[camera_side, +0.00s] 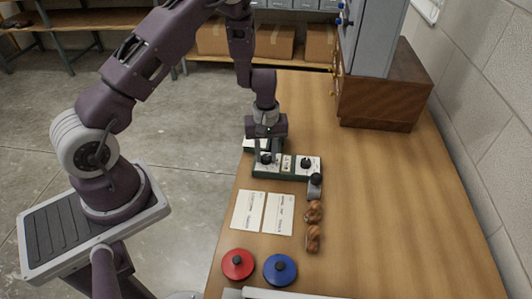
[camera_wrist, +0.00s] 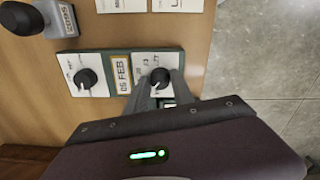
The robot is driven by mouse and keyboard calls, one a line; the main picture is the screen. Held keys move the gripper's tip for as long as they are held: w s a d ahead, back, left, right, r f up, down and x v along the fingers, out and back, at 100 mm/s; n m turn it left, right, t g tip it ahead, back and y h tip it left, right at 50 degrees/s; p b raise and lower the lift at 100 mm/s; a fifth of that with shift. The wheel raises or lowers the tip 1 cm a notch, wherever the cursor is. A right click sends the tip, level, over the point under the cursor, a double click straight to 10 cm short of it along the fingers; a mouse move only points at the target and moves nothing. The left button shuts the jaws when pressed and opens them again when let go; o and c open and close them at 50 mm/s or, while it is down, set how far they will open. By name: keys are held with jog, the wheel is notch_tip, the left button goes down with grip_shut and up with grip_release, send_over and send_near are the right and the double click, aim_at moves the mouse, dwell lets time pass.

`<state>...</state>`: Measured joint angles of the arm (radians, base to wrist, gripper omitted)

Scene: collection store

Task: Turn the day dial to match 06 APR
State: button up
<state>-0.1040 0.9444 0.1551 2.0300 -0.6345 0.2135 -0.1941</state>
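A green-edged device with two white dial faces (camera_side: 300,174) lies on the bench. A small window (camera_wrist: 124,72) between its dials appears to read 05 FEB in the wrist view. One black dial knob (camera_side: 266,158) is under my gripper (camera_side: 266,152); the wrist view shows this knob (camera_wrist: 159,77) between my fingertips, with a few numbers around it. My fingers are apart, one on each side of the knob; contact cannot be told. The other black knob (camera_wrist: 86,79) stands free, with markings too small to read clearly.
A stamp-like black-knobbed tool (camera_side: 315,184) stands beside the device. Two cards (camera_side: 262,212), brown carved pieces (camera_side: 313,225), a red disc (camera_side: 238,264) and a blue disc (camera_side: 280,269) lie nearer the camera. A wooden cabinet (camera_side: 385,100) stands at the back right. The bench's right side is clear.

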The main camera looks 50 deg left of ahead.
aim_at(266, 157)
jog(key=o, duration=0.3)
notch_tip(266, 157, up, 7)
jog(key=shift+r, duration=0.1)
dwell(0.4)
